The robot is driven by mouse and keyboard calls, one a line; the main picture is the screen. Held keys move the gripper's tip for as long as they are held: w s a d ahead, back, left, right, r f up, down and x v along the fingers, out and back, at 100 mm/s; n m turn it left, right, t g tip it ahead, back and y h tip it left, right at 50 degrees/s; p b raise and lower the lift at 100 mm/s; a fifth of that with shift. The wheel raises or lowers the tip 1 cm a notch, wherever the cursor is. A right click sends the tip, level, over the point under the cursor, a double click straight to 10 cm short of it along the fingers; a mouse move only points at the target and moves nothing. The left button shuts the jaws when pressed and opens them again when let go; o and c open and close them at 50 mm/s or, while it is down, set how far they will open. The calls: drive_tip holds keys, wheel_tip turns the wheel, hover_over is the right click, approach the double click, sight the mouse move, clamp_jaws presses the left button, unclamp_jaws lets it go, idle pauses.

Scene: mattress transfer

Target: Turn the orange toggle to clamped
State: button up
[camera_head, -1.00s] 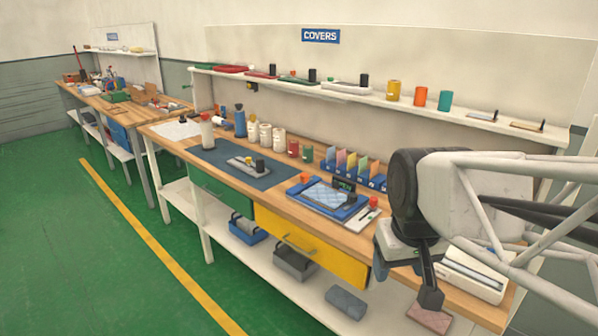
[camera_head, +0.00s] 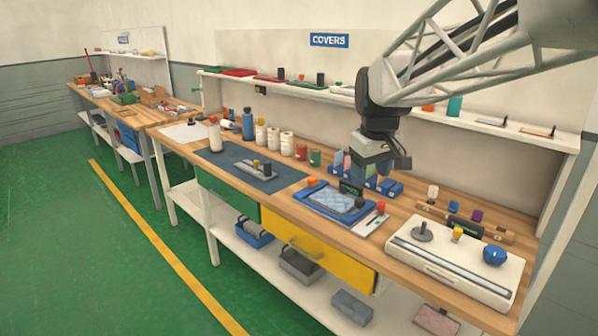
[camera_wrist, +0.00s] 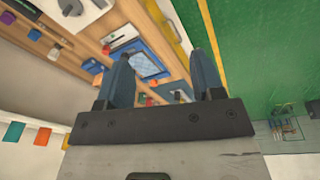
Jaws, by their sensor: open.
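An orange knob (camera_head: 312,182), which looks like the orange toggle, stands at the back left corner of a blue frame (camera_head: 305,200) on the wooden bench. A patterned pale-blue pad (camera_head: 338,199) lies in that frame. The toggle's setting is too small to read.
A white machine (camera_head: 455,262) with knobs stands at the right end. Blue upright holders (camera_head: 385,187) stand behind the frame, below my gripper. A blue-grey mat (camera_head: 225,160) lies left.

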drive_tip(key=w+a+n, duration=0.2)
drive_tip(key=w, duration=1.2)
drive_tip(key=n+g, duration=0.2)
drive_tip(key=n, duration=0.7)
hover_over(312, 179)
wheel_tip(312, 179, down, 21)
drive_tip(key=shift+w+d+f, duration=0.1)
drive_tip(key=shift+w, duration=0.05)
drive_tip(key=shift+f, duration=0.15)
drive_tip(key=shift+f, duration=3.75)
